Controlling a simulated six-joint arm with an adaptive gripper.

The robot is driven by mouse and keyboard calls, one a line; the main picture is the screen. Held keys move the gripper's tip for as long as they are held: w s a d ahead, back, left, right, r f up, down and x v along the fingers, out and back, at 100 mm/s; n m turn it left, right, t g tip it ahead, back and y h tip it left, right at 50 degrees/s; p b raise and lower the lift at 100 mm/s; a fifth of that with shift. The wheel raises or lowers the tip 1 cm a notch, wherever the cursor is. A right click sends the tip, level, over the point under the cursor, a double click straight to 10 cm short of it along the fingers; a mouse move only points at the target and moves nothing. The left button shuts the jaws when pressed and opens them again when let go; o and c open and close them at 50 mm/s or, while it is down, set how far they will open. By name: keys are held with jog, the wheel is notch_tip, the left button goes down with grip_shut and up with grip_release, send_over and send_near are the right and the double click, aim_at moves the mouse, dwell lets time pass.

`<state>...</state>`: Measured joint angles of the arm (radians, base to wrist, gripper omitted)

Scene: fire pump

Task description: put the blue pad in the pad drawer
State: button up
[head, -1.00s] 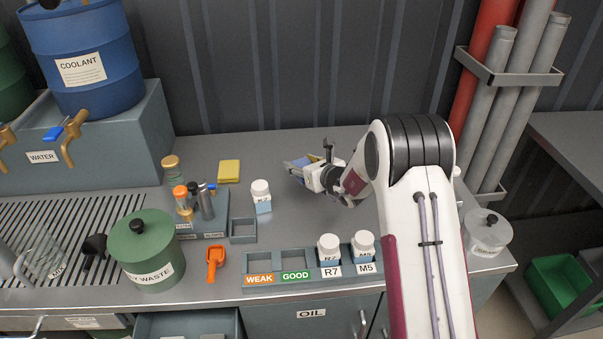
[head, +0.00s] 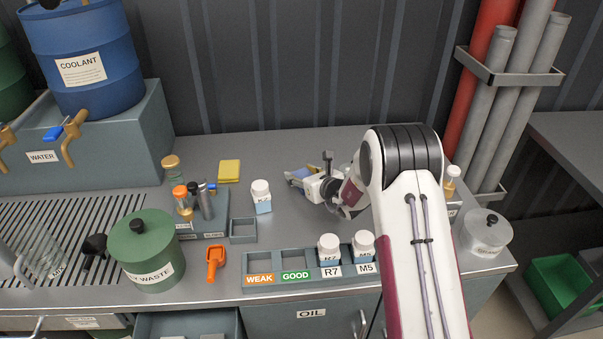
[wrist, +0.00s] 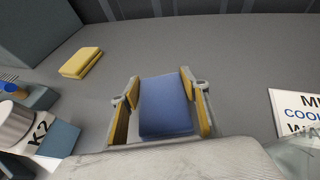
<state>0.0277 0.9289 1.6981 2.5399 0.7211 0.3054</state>
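The blue pad (wrist: 165,105) lies between the two fingers of my gripper (wrist: 160,92) in the wrist view. A narrow gap shows at its left side, and its right edge is close to the right finger. The fingers have yellowish inner faces and look open around the pad. In the head view my gripper (head: 306,180) is low over the bench, right of the white bottle, with a bit of the blue pad (head: 296,174) showing at its left. A drawer (head: 187,324) stands open under the bench's front edge; no label on it is readable.
A yellow pad (head: 229,171) lies at the back. A white bottle (head: 261,190) stands left of my gripper. A clear-walled jar (head: 486,235) stands right.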

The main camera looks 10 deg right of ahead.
jog(key=o, duration=0.3)
jog(key=shift+o, duration=0.2)
jog(key=shift+r, duration=0.2)
jog(key=shift+v, duration=1.15)
jog(key=shift+s+d+r, duration=0.1)
jog(key=shift+s+r, duration=0.05)
jog(key=shift+r, duration=1.65)
jog(key=shift+s+r, duration=0.15)
jog(key=shift+r, duration=1.65)
